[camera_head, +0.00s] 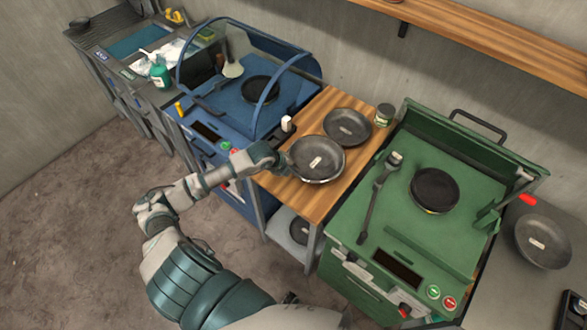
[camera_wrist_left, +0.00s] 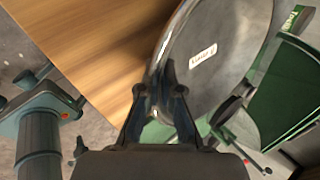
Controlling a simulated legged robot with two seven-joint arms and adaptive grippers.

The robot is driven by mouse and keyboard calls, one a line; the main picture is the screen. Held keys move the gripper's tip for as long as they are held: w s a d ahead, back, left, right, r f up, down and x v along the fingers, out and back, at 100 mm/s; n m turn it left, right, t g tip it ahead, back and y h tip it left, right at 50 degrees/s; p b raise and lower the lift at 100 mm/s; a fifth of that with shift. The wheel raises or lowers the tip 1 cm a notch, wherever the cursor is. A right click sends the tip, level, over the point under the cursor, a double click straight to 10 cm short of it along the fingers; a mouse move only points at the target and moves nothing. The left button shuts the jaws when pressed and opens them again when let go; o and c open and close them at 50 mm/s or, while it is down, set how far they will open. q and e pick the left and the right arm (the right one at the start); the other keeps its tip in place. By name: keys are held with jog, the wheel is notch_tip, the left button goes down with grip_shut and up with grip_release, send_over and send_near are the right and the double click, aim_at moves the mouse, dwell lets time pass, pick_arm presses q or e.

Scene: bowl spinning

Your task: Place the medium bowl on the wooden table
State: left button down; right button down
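A grey bowl with a white label (camera_head: 317,160) is at the front of the wooden table (camera_head: 300,198), tilted slightly or level; I cannot tell whether it touches the wood. My left gripper (camera_head: 284,160) is at its left rim. In the left wrist view the fingers (camera_wrist_left: 160,92) close around the rim of the bowl (camera_wrist_left: 225,75), beside the wooden top (camera_wrist_left: 85,45). The label is too blurred to read, so its size name is unclear. A second grey bowl (camera_head: 347,127) sits behind it on the table. My right gripper is not in view.
A blue machine (camera_head: 235,115) stands left of the table and a green machine (camera_head: 400,235) right. A small jar (camera_head: 384,114) stands at the table's back right. Another bowl (camera_head: 543,242) lies on the right counter, and one (camera_head: 299,231) on the lower shelf.

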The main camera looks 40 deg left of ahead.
pick_arm(q)
jog(key=shift+w+a+f, duration=0.2)
jog(key=shift+w+a, duration=0.5)
jog(key=shift+a, duration=0.2)
jog(key=f, duration=0.2)
jog(key=shift+d+f+p, duration=0.35)
jog(key=shift+d+f, duration=0.15)
jog(key=shift+f, duration=0.15)
jog(key=shift+d, duration=0.2)
jog(key=c, duration=1.3)
grip_release()
jog(key=shift+a+f, duration=0.1)
jog(key=shift+a, duration=0.15)
jog(key=shift+a+f, duration=0.1)
jog(key=shift+a, duration=0.2)
jog(key=shift+s+r, duration=0.1)
jog(key=shift+r, duration=0.1)
jog(key=shift+b+v, duration=0.5)
jog(key=shift+v, duration=5.45)
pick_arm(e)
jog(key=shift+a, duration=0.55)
